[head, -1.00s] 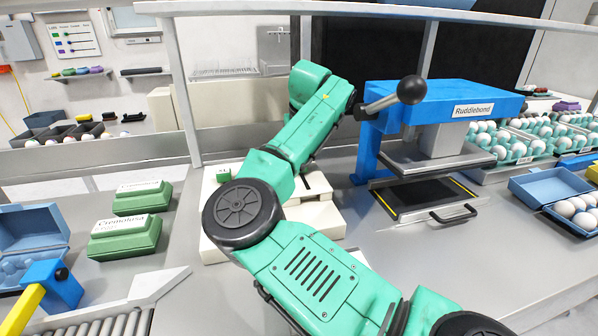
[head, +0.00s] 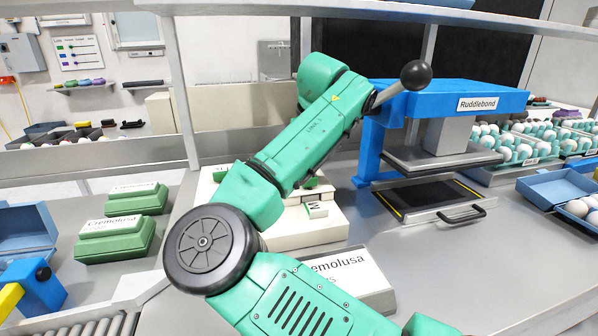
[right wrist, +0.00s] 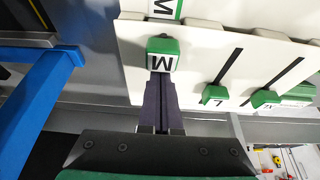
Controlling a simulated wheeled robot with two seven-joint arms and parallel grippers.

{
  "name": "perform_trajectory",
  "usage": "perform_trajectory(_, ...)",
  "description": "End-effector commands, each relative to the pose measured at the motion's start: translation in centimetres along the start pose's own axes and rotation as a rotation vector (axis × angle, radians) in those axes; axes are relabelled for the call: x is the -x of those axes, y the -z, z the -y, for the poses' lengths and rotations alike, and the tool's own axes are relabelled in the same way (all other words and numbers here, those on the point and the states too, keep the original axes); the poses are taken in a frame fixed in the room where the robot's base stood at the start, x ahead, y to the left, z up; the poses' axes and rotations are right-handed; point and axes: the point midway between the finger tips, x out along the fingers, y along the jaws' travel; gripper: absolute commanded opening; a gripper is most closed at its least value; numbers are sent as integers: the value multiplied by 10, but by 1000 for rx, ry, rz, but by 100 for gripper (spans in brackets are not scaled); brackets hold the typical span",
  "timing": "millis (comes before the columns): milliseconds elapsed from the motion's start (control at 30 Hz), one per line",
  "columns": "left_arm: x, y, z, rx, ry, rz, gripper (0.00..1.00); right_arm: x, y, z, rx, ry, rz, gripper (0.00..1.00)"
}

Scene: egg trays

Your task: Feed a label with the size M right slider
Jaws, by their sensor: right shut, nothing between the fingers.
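The M slider (right wrist: 162,55) is a green block with a white M face on the white label dispenser (right wrist: 215,55). In the right wrist view it stands farther up than the L slider (right wrist: 214,96). A white, green-edged label marked M (right wrist: 165,8) lies just beyond it. In the head view an M label (head: 317,209) shows at the dispenser's front, with part of a green slider (head: 310,182) behind it. My right gripper (right wrist: 161,80) is shut and empty, its tips right at the M slider; contact is unclear. My arm hides it in the head view. My left gripper is out of view.
A Cremolusa carton (head: 352,278) stands in front of the dispenser, partly behind my arm. Green cartons (head: 115,238) stand at the left. The blue Ruddlebond press (head: 440,100) stands to the right, its lever near my arm. Bare counter (head: 450,260) lies at the right.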

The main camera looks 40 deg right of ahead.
Motion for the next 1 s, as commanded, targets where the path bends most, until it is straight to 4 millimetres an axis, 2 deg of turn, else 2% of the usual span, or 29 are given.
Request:
perform_trajectory(67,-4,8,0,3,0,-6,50,0,-6,0,-2,0,0,0)
perform_trajectory(167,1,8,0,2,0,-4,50,4,-4,0,-1,-1,1,0)
perform_trajectory(700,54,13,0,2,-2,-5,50,66,23,0,0,0,0,0)
perform_trajectory(1000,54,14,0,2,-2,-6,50,66,23,0,0,-1,0,0)
